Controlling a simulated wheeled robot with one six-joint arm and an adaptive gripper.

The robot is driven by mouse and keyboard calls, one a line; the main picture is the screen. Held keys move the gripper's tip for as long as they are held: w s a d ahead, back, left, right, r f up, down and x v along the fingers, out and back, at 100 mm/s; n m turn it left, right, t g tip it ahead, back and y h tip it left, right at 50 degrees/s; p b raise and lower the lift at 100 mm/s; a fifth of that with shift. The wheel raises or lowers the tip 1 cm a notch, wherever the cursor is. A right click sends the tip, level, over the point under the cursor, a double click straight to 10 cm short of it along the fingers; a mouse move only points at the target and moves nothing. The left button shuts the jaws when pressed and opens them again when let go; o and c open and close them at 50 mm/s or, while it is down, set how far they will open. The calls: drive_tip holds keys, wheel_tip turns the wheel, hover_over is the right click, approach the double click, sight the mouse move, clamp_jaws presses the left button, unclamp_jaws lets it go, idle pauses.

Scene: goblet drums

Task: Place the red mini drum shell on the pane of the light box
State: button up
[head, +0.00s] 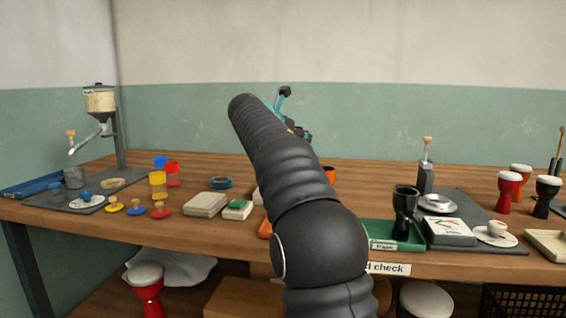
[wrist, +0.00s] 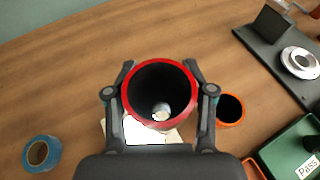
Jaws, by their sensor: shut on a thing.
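The red mini drum shell (wrist: 133,113) shows in the wrist view as an open tube with a red rim and dark inside. I look down into it, and a pale spot shows through its bottom. My gripper (wrist: 160,88) is shut on it, one finger on each side. A bright white pane (wrist: 143,132), seemingly the light box's, shows below and partly behind the shell, with a cream edge around it. I cannot tell the height between them. In the head view my arm hides the shell and most of the light box.
An orange cup-like ring (wrist: 230,108) stands close right of the shell. A green tray (wrist: 290,150) marked Pass lies to the lower right, and a blue tape roll (wrist: 42,153) to the lower left. A dark drum (head: 405,215) stands on the tray. Bare wood lies behind.

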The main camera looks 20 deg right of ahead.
drive_tip(key=shift+w+a+f+b, duration=0.3)
drive_tip(key=shift+w+a+f, duration=0.25)
drive_tip(key=shift+f, duration=0.55)
drive_tip(key=shift+w+a+f+b, duration=0.3)
drive_tip(key=shift+w+a+f, duration=0.15)
drive_tip(key=shift+f, duration=0.6)
drive_tip(key=shift+w+a+f+b, duration=0.3)
drive_tip(key=shift+w+a+f, duration=0.25)
drive_tip(key=shift+f, duration=0.55)
drive_tip(key=shift+s+f, duration=0.1)
drive_tip(key=shift+f, duration=0.05)
drive_tip(key=o, duration=1.2)
drive_tip(key=shift+a+r, duration=0.15)
drive_tip(key=shift+r, duration=0.05)
drive_tip(key=v, duration=1.1)
drive_tip(key=shift+s+a+p, duration=0.2)
drive_tip(key=shift+a+p, duration=0.05)
drive_tip(key=shift+p, duration=0.05)
drive_tip(key=shift+s+r, duration=0.15)
